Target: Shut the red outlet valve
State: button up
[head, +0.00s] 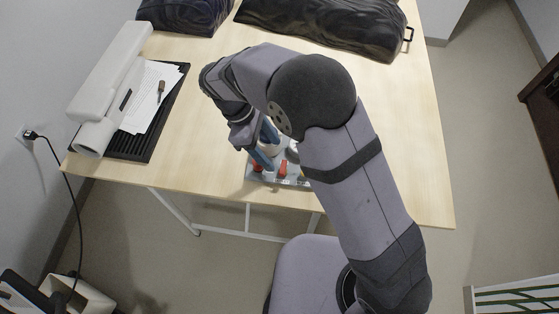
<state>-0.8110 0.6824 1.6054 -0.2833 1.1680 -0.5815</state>
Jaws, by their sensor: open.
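A small grey panel (268,178) lies near the table's front edge, partly hidden by my arm. It carries a red part (283,169) near its middle and a smaller red part (257,168) at its left. I cannot tell which of the two is the red outlet valve. My gripper (268,147) is open, with its blue-grey fingers low over the left part of the panel. A pale rounded part (271,146) shows by the fingers. I cannot tell whether the fingers touch anything.
The wooden table (195,110) is bare to the left of my gripper. A black tray (135,148) with papers (150,95) and a white machine (112,80) stand at the left. Dark covered bulky objects (325,25) lie along the back. My arm covers the panel's right side.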

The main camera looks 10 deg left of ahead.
aim_at(282, 167)
jog(key=shift+p+x, duration=0.95)
jog(key=shift+x, duration=2.45)
jog(key=c, duration=1.1)
